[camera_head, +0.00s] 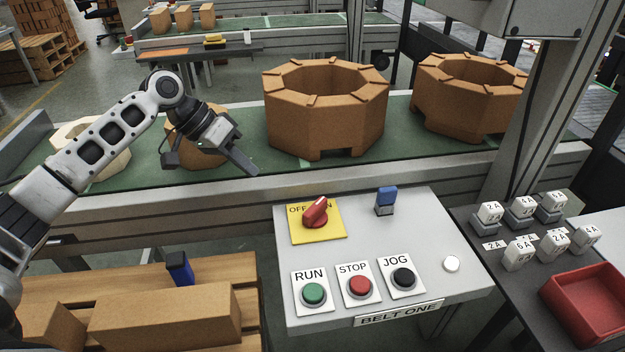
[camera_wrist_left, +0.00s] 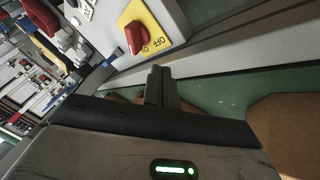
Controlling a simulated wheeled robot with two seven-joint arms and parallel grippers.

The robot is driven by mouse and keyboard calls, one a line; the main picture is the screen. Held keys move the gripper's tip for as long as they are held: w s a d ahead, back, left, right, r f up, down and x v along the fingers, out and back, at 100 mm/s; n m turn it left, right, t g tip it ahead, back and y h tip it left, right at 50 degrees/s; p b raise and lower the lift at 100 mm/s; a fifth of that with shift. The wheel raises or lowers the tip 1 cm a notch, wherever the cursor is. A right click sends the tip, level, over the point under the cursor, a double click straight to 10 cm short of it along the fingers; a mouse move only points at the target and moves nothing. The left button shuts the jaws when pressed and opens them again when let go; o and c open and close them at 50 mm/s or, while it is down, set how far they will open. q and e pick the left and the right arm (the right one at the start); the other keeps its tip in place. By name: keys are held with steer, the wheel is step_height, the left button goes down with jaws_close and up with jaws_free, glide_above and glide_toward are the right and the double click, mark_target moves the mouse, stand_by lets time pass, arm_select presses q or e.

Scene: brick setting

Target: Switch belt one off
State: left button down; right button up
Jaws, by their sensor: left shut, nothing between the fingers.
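The belt one panel (camera_head: 440,268) is a light grey sloped box below the conveyor. Its red rotary knob (camera_head: 316,211) sits on a yellow plate (camera_head: 322,236) marked OFF and ON, partly covered by the knob. The knob is tilted, its upper end to the right. Below are a green RUN button (camera_head: 314,293), a red STOP button (camera_head: 359,286) and a black JOG button (camera_head: 403,277). My left gripper (camera_head: 254,171) is shut and empty over the belt's near edge, up and left of the knob, not touching it. The left wrist view shows the knob (camera_wrist_left: 137,37) beyond my left fingertips (camera_wrist_left: 160,72).
A green conveyor belt (camera_head: 400,137) carries brown octagonal blocks (camera_head: 325,125). A blue-topped piece (camera_head: 386,201) stands on the panel's upper part. A red tray (camera_head: 590,305) and several labelled white blocks lie to the right. Cardboard boxes (camera_head: 165,325) sit lower left.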

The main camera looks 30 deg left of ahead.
mark_target(315, 212)
arm_select(q)
steer(key=x, duration=0.9)
steer(key=shift+s+d+f, duration=0.3)
steer(key=shift+d, duration=0.05)
steer(key=shift+s+d+r+p, duration=0.1)
steer(key=shift+d+p, duration=0.15)
steer(key=shift+d, duration=0.35)
steer(key=shift+s+d+r+p, duration=0.1)
steer(key=shift+d+p, duration=0.15)
steer(key=shift+d, duration=0.35)
steer(key=shift+s+d+f, duration=0.1)
steer(key=shift+d+f, duration=0.05)
steer(key=shift+d, duration=0.55)
